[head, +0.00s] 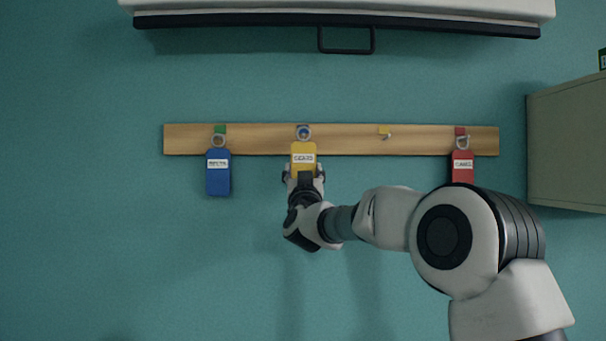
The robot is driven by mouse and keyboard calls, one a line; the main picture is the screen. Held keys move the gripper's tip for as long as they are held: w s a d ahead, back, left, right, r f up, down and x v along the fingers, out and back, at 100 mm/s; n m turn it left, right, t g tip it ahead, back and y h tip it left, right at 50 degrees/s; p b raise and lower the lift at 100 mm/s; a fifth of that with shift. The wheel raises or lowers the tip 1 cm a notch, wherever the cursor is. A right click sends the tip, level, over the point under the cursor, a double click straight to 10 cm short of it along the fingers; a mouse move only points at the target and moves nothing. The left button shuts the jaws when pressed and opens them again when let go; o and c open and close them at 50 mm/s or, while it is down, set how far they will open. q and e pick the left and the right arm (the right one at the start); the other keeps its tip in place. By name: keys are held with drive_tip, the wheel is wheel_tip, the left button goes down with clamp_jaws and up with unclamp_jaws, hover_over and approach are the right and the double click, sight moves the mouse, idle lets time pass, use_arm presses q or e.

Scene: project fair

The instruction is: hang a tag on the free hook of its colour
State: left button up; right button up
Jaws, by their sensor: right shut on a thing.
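A wooden hook rail (350,140) on the wall bears hooks with green, blue, yellow and red marks. A blue tag (217,182) hangs by its ring at the green mark. A yellow tag (303,169) is upright below the blue mark, its ring over the blue-marked hook. My right gripper (304,175) is shut on the lower part of this yellow tag and hides its bottom end. The yellow hook (385,133) is bare. A red tag (462,165) hangs at the red mark, its lower end hidden by my right arm. My left gripper is out of view.
A white case with a black lower edge (440,23) and a dark handle (346,51) is above the rail. A grey-green cabinet (568,145) juts in at the right. The wall below the rail at left is clear.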

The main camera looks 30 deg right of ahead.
sight(304, 166)
drive_tip(key=shift+s+a+b, duration=0.35)
drive_tip(key=shift+s+b, duration=0.05)
drive_tip(key=shift+s, duration=0.15)
drive_tip(key=shift+s+a+b, duration=0.35)
drive_tip(key=shift+s, duration=0.2)
drive_tip(key=shift+s+a, duration=0.1)
drive_tip(key=shift+s, duration=0.1)
